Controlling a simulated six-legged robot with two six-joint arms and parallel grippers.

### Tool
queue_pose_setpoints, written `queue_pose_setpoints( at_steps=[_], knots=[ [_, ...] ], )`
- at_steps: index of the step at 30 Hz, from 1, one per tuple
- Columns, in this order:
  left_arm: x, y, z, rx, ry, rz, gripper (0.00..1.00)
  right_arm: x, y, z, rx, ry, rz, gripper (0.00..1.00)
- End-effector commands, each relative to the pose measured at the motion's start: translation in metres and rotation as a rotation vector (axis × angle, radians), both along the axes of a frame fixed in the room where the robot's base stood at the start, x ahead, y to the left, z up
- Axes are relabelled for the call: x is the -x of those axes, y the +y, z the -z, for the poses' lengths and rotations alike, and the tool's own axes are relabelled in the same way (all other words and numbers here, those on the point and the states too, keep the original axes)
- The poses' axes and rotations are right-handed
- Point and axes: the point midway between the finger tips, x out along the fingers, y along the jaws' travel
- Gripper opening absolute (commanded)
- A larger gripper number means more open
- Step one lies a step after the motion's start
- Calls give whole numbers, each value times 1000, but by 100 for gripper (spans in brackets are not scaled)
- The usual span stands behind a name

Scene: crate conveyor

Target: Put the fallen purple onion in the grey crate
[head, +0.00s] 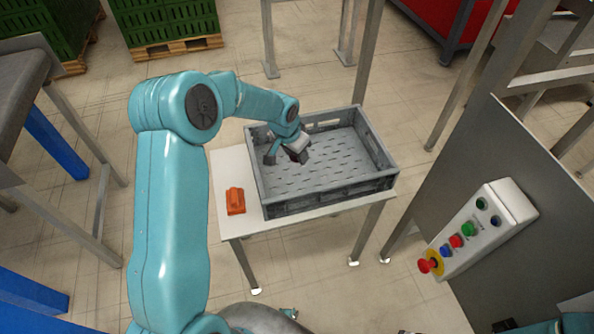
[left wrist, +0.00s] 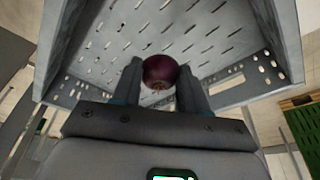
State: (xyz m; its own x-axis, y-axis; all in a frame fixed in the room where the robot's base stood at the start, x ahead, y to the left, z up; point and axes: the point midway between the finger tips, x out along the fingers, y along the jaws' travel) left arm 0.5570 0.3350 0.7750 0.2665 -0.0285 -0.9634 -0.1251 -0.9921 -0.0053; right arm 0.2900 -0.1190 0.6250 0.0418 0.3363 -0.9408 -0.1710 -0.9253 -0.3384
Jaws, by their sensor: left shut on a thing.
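The purple onion (left wrist: 160,70) is between the two fingers of my left gripper (left wrist: 160,85) in the left wrist view. In the head view my left gripper (head: 288,155) is over the left part of the grey crate (head: 330,196), and only a dark bit of the onion (head: 297,155) shows there. The left gripper is shut on the onion. The crate is empty, with a slotted floor that also shows behind the onion in the left wrist view (left wrist: 215,30). I cannot tell the exact height of the onion above the crate floor. My right gripper is not in view.
The crate stands on a small white table (head: 228,170). An orange object (head: 235,200) lies on the table left of the crate. A control box (head: 480,228) with coloured buttons is on a grey panel at the right. Green crates (head: 170,22) stand on a pallet behind.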

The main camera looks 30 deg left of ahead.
Motion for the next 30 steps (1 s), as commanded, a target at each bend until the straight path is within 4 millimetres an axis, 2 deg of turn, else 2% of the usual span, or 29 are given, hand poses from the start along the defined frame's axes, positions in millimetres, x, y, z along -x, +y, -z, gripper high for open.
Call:
queue_pose_setpoints(
  at_steps=[1,3,11,17,29,30],
  knots=[
    [1,0,14,1,4,-1,14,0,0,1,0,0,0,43],
    [0,0,28,1,3,-1,14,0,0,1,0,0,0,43],
    [0,2,53,0,2,-4,14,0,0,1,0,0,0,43],
    [0,1,84,1,3,-4,14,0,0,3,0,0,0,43],
    [0,2,92,0,0,-4,14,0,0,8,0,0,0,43],
    [0,2,92,0,0,-4,46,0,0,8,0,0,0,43]
  ],
)
